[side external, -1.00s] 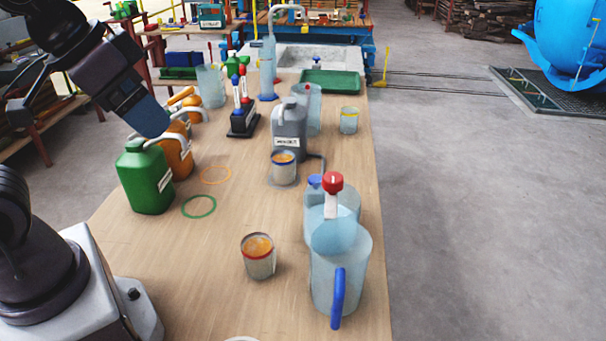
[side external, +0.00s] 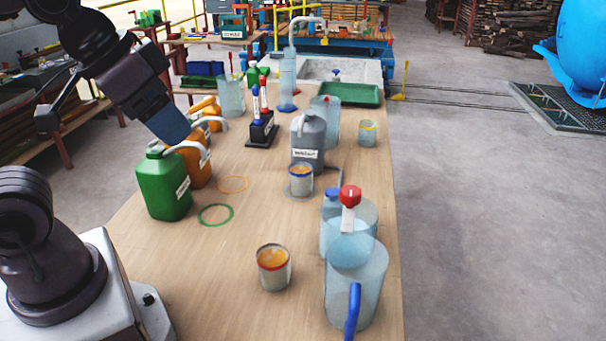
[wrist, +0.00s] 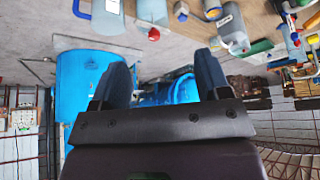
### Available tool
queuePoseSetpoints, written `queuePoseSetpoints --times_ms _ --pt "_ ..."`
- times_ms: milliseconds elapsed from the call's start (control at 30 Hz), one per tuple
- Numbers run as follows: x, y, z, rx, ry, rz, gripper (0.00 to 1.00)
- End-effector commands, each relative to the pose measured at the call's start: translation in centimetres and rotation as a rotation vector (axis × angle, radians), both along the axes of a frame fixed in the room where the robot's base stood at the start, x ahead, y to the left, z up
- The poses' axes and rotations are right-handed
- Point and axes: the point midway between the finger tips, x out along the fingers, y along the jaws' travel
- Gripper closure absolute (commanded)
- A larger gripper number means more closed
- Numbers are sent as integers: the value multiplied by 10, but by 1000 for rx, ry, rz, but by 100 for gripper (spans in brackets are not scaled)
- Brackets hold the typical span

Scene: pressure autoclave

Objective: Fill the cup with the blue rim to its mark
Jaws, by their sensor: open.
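The cup with the blue rim (side external: 301,182) stands upright on the table, just in front of the grey jerrycan (side external: 309,140). Something pale orange shows inside it; its mark and level are too small to tell. My gripper (side external: 172,128) is up at the left, above and close to the green canister (side external: 166,190) and orange canister (side external: 200,165), well away from the cup. In the wrist view its two fingers (wrist: 162,62) are spread with nothing between them. The grey jerrycan also shows in the wrist view (wrist: 232,30).
A red-rimmed cup (side external: 273,270) stands nearer the front, and a yellow-rimmed cup (side external: 367,133) farther back. Clear jugs (side external: 357,285) with a red-topped part stand at the right edge.

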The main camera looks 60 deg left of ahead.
Motion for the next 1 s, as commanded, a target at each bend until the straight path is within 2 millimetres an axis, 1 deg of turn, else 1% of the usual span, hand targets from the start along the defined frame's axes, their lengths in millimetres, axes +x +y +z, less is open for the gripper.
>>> queuePoseSetpoints --times_ms 33,67,100,167,200,267,300,467,667,867,1000 --pt "0 -1 -1 1 8 -3 42" --pt "1 -1 -3 0 16 -4 49" --pt "2 -1 -6 0 32 -7 58" --pt "4 -2 -13 -2 68 -9 72" --pt "7 -2 -17 -3 93 -11 81" --pt "15 -2 -21 -6 132 -12 95" --pt "22 -2 -24 -8 157 -13 100" --pt "58 0 -34 -13 244 9 100" --pt "111 5 -52 -20 320 95 100" --pt "168 12 -81 -16 368 219 100" --pt "209 18 -108 -4 382 326 100"
